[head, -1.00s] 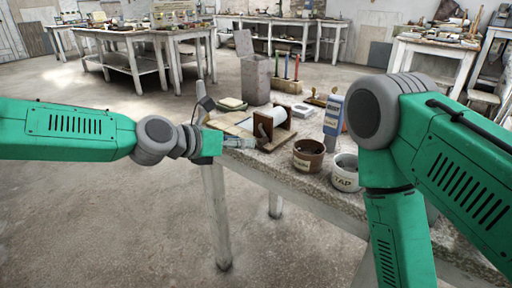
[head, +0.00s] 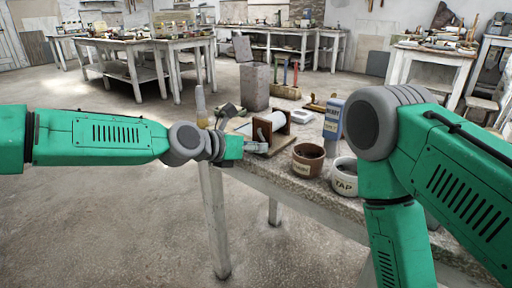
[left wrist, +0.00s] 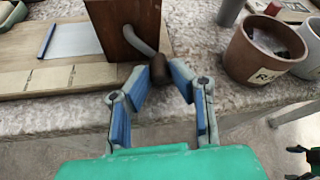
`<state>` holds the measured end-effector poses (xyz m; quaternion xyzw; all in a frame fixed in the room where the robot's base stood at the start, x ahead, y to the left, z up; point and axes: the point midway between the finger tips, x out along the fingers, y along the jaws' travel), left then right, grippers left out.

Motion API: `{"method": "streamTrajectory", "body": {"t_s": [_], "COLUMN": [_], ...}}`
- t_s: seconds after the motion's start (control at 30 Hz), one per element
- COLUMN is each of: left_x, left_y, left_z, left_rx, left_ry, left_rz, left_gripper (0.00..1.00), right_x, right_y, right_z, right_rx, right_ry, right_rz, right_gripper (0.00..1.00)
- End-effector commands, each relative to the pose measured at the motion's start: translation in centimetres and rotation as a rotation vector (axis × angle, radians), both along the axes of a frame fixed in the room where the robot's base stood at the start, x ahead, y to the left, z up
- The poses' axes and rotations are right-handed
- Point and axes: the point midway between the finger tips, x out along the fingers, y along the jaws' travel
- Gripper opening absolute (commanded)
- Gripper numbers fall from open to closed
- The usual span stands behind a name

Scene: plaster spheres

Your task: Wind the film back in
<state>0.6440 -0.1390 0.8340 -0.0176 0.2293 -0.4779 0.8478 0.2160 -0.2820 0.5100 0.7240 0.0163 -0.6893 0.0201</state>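A white film roll (head: 264,127) sits in a wooden holder (head: 281,121) on the near workbench. In the left wrist view the holder's brown end block (left wrist: 128,28) has a bent grey crank (left wrist: 141,42) with a dark brown knob (left wrist: 160,76). A pale sheet of film (left wrist: 76,40) with a blue strip (left wrist: 47,40) along its far-left edge lies over the base board (left wrist: 60,78). My left gripper (left wrist: 159,74) has its two blue-padded fingertips closed around the knob; it also shows in the head view (head: 259,147).
A brown labelled pot (head: 307,161) and a white pot marked TAP (head: 344,177) stand right of the holder. A blue-and-white box (head: 333,119) stands behind them. A grey bin (head: 255,86) and coloured upright pieces (head: 285,75) stand farther back. The bench's front edge is close below my gripper.

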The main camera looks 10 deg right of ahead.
Motion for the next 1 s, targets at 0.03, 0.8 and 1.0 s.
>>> {"method": "streamTrajectory", "body": {"t_s": [0.03, 0.8, 1.0], "left_x": [0.0, 0.7, 0.7], "left_y": [0.0, 0.6, 0.6], "left_z": [0.1, -0.7, -0.7], "left_rx": [0.003, 0.230, 0.230], "left_ry": [-0.004, -0.295, -0.294], "left_rz": [0.000, -0.001, -0.002], "left_gripper": [0.00, 0.00, 0.38], "right_x": [0.0, 0.0, 0.0], "right_y": [0.0, 0.0, 0.0], "right_z": [0.2, 5.5, 5.5], "right_rx": [0.000, 0.000, 0.000], "right_ry": [0.000, 0.000, 0.000], "right_rz": [0.000, 0.000, 0.000], "right_gripper": [0.67, 0.67, 0.67]}}
